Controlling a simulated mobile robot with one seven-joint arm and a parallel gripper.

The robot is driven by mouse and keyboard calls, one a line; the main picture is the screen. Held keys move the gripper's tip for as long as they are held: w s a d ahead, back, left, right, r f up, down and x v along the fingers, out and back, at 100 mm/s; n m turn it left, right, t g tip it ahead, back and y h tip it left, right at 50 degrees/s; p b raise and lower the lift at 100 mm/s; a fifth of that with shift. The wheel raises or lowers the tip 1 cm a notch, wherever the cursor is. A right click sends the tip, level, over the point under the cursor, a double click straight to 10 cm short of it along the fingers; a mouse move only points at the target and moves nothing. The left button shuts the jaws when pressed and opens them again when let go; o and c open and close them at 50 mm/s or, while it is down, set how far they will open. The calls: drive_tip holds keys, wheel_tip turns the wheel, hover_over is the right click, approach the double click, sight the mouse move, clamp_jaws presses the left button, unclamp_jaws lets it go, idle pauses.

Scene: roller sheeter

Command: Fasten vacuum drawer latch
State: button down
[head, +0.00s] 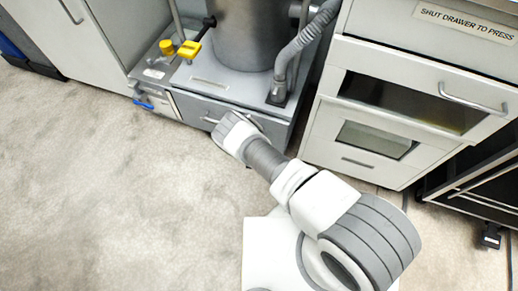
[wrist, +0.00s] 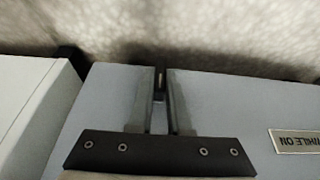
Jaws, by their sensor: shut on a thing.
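The vacuum unit's grey drawer front (head: 192,110) lies low under the metal cylinder in the head view. A silver handle (head: 211,121) shows at its front, just left of my gripper. My gripper (wrist: 161,92) is against the grey unit and shut on a small dark part (wrist: 160,76), seen between the fingertips in the wrist view. I cannot tell whether this part is the latch or the handle. In the head view my wrist hides the fingertips and the right part of the drawer front. A blue lever (head: 144,105) shows at the unit's left end.
A white cabinet (head: 350,160) with drawers stands close on the right. A grey hose (head: 292,58) and yellow knobs (head: 189,50) are on the unit's top. The carpet (head: 100,190) in front and left is clear.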

drive_tip(key=shift+w+r, duration=0.15)
drive_tip(key=shift+w, duration=0.1)
drive_tip(key=c, duration=0.9)
unclamp_jaws()
drive_tip(key=shift+o, duration=0.2)
drive_tip(key=shift+d, duration=0.1)
drive_tip(key=shift+s+r+p, duration=0.1)
drive_tip(key=shift+r+p, duration=0.25)
drive_tip(key=shift+r, duration=0.15)
drive_tip(key=p+v, duration=0.7)
drive_tip(key=v, duration=0.9)
drive_tip(key=shift+s+a, duration=0.4)
drive_tip(key=shift+s, duration=0.05)
